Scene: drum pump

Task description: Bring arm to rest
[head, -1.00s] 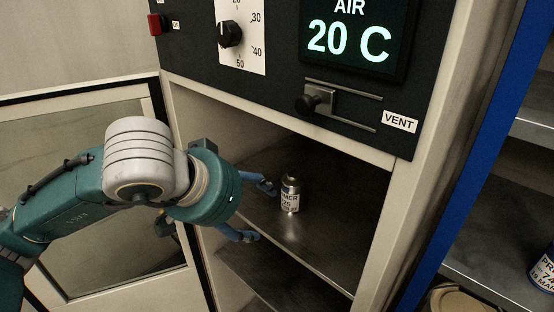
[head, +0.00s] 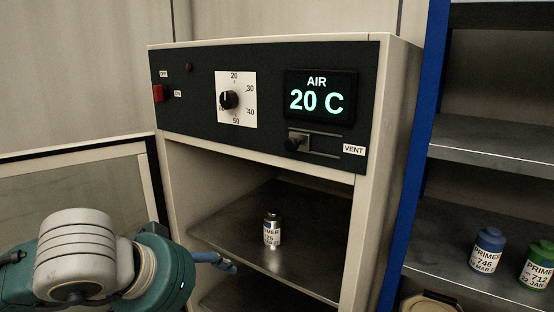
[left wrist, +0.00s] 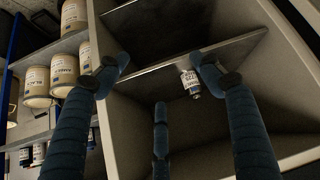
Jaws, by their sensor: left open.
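A small metal can with a white PRIMER label (head: 272,229) stands upright on the metal shelf (head: 310,242) inside the open cabinet. It also shows in the left wrist view (left wrist: 190,83), close to a fingertip in the picture. My left gripper (head: 222,262) is at the lower left of the cabinet opening, left of and apart from the can; only part of its blue fingers shows. In the left wrist view the left gripper (left wrist: 160,72) has its fingers spread, with nothing between them. My right gripper is not in view.
The cabinet's control panel (head: 265,105) has a dial, a red switch, a vent slider and an AIR 20 C display. The open glazed door (head: 80,190) is at left. A rack with a blue post (head: 412,160) at right holds a blue can (head: 487,250) and a green can (head: 538,265).

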